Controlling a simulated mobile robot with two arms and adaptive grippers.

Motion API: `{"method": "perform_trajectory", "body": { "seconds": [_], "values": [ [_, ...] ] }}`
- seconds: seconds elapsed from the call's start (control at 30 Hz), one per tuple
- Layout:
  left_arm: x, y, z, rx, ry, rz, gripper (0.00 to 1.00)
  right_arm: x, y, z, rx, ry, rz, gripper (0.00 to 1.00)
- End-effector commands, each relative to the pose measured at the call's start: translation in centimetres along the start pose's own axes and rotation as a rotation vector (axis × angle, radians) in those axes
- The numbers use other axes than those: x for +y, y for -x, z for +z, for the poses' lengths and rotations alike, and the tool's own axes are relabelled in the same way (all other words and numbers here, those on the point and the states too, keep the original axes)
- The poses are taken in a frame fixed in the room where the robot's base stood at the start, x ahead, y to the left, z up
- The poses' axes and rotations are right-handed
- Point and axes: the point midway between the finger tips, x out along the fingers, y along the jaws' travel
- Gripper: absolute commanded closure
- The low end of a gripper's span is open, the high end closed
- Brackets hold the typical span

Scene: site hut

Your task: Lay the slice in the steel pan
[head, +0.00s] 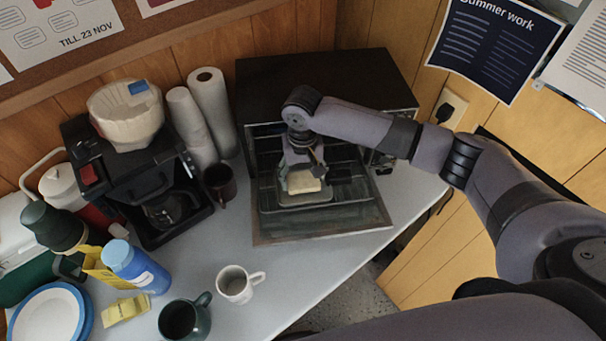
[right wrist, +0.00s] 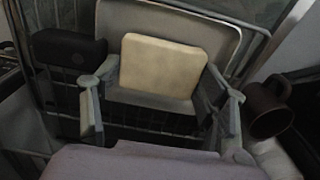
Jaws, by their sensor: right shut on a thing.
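The slice (head: 304,182) is pale, square and bread-like. My right gripper (head: 301,168) is shut on it, and in the right wrist view its fingertips sit at either side of the slice (right wrist: 163,68). The steel pan (head: 306,199) is a shallow grey tray at the opening of the dark toaster oven (head: 330,75), whose door (head: 330,222) is folded down. In the right wrist view the pan (right wrist: 226,48) lies behind the slice. I cannot tell whether the slice touches the pan. My left gripper is not in view.
A dark mug (head: 220,184) stands close to the oven's left side, with paper rolls (head: 210,105) and a coffee maker (head: 150,190) beyond. A white mug (head: 236,285), a green mug (head: 186,318) and a blue bottle (head: 135,265) stand at the front. The counter right of the white mug is clear.

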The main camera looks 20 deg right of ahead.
Motion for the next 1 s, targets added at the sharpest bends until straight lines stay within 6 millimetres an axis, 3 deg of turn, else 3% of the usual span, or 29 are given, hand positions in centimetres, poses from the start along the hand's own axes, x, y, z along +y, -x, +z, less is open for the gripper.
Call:
{"method": "perform_trajectory", "body": {
  "seconds": [0.4,0.43,0.53,0.87,1.0],
  "values": [
    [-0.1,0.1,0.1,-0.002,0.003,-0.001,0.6,0.0,-0.7,0.0,-0.001,0.0,-0.001,0.56],
    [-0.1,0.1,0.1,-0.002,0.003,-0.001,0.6,0.0,-0.7,0.0,0.0,0.0,-0.001,0.31],
    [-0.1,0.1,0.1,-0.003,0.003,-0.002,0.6,0.0,-0.7,0.0,0.0,0.0,-0.001,0.24],
    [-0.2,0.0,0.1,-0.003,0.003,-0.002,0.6,0.0,-0.6,0.0,0.001,0.0,0.0,0.24],
    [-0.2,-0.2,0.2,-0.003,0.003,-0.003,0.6,0.0,0.7,-0.1,0.003,0.0,-0.002,0.24]
  ]
}}
